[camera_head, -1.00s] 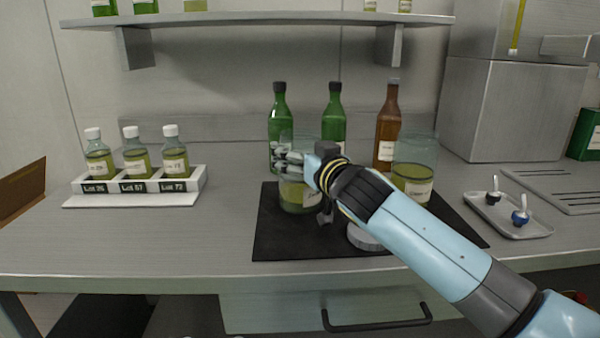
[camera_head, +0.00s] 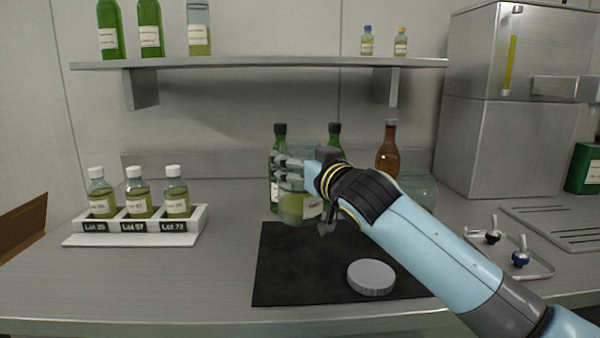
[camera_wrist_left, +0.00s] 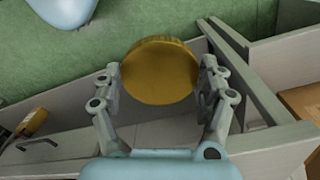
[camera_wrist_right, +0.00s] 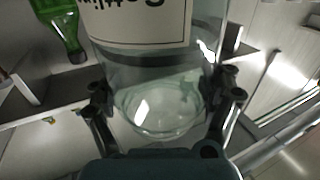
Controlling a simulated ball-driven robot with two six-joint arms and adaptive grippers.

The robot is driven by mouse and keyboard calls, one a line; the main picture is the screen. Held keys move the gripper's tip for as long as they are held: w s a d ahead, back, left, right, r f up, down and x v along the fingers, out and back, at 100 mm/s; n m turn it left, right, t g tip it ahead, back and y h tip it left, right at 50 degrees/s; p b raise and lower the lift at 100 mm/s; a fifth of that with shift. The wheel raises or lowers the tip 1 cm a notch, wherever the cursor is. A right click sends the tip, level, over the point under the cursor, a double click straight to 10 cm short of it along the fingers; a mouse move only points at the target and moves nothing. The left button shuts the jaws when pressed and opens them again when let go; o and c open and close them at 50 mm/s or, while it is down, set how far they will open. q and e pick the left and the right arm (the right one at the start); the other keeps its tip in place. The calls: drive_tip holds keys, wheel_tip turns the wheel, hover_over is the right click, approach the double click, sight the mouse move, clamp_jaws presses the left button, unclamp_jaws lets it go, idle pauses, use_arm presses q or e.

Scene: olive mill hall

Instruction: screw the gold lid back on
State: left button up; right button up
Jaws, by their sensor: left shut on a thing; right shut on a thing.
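In the left wrist view my left gripper (camera_wrist_left: 160,85) is shut on the gold lid (camera_wrist_left: 160,72), a round disc held at its edges between the fingers. The left gripper and lid do not show in the head view. My right gripper (camera_head: 290,165) is shut on a clear glass jar (camera_head: 297,208) with greenish-yellow contents and a white label. The jar looks upright, raised off the black mat, with the arm hiding part of it. In the right wrist view the jar (camera_wrist_right: 160,65) is between the fingers, and its round end near them shows no lid.
A grey lid (camera_head: 371,277) lies on the black mat (camera_head: 300,265). Another glass jar (camera_head: 419,188) is mostly behind my right arm. Green bottles (camera_head: 279,140) and a brown bottle (camera_head: 387,150) stand behind. A white vial rack (camera_head: 200,218) is left, a metal tray (camera_head: 535,265) right.

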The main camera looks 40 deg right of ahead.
sight(293, 141)
use_arm(q)
drive_tip(key=shift+r, duration=0.25)
use_arm(e)
drive_tip(key=shift+r, duration=1.6)
drive_tip(key=shift+s+a+f, duration=0.2)
drive_tip(key=shift+a, duration=0.1)
use_arm(q)
drive_tip(key=shift+f, duration=0.5)
use_arm(e)
drive_tip(key=s+a+f+n+g+y, duration=0.2)
drive_tip(key=s+a+n+y, duration=0.5)
drive_tip(key=s+a+y, duration=0.4)
drive_tip(key=s+a, duration=0.4)
drive_tip(key=shift+f+n+y, duration=0.2)
drive_tip(key=shift+n+y, duration=0.1)
